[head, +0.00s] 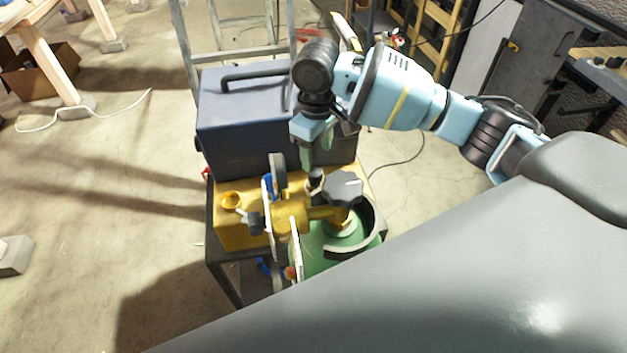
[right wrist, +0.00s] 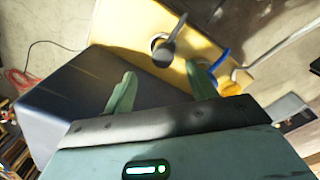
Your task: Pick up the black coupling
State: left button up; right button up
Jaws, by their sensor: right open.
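A small black piece (head: 315,180), which looks like the black coupling, stands on the yellow box near the green cylinder. In the right wrist view, a dark piece with a rounded end and a thin stem (right wrist: 165,56) shows just beyond the fingertips, roughly between them; I take it for the same coupling. My right gripper (head: 317,160) points down just above it in the head view. Its two green fingers (right wrist: 161,72) are apart with nothing held between them. I cannot tell if a finger touches the piece. My left gripper is not in view.
A dark blue case (head: 240,118) stands close behind the gripper. The yellow box (head: 232,232) sits on a dark stand. A green cylinder (head: 335,250) with a black knob (head: 343,187) and brass valve stands close in front. Open floor lies left.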

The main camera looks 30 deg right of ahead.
aim_at(316, 171)
jog(key=shift+a+f, duration=0.15)
jog(key=shift+f, duration=3.6)
jog(key=shift+c, duration=0.5)
jog(key=c, duration=1)
jog(key=shift+r, duration=0.1)
notch_tip(316, 171, up, 10)
